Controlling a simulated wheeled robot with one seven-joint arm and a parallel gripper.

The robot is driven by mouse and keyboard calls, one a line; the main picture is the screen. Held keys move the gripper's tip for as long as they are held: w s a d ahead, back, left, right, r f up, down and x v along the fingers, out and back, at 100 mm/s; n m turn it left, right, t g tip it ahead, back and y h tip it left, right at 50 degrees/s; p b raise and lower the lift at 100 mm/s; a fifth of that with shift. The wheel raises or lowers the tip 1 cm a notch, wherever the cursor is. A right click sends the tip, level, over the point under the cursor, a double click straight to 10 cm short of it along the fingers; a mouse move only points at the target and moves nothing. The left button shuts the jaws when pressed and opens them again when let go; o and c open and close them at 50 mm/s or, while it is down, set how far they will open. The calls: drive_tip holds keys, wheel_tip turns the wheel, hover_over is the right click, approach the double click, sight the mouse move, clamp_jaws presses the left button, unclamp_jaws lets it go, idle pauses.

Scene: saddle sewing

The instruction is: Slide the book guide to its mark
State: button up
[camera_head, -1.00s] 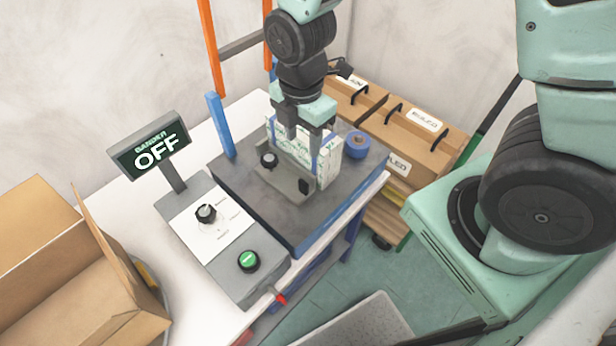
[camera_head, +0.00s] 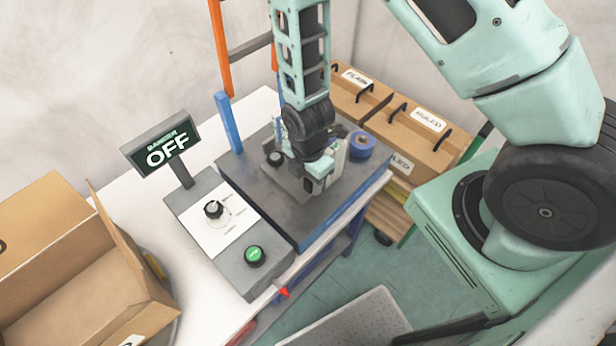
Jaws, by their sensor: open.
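My gripper (camera_head: 318,184) is low over the grey machine bed (camera_head: 268,205), with its wrist tilted toward the front. A grey fixture plate (camera_head: 285,181) with a black knob (camera_head: 275,158) lies on the bed just left of my gripper. It looks like the book guide's base, but I cannot make out the guide itself or its mark. My gripper is open; whether its fingers touch the guide is hidden.
A blue tape roll (camera_head: 361,144) stands right of my gripper. A blue post (camera_head: 228,122) rises at the bed's left. A control box (camera_head: 228,262) with a dial, green button and "OFF" display (camera_head: 166,147) sits front left. A cardboard box (camera_head: 60,262) is at far left.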

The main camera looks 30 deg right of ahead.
drive_tip(key=shift+f, duration=0.45)
clamp_jaws()
drive_tip(key=shift+s+a, duration=0.25)
drive_tip(key=shift+a, duration=0.55)
drive_tip(key=shift+s+a, duration=0.25)
drive_tip(key=shift+a, duration=0.5)
drive_tip(key=shift+s+a, duration=0.25)
drive_tip(key=shift+a, duration=0.55)
unclamp_jaws()
drive_tip(key=shift+r, duration=0.15)
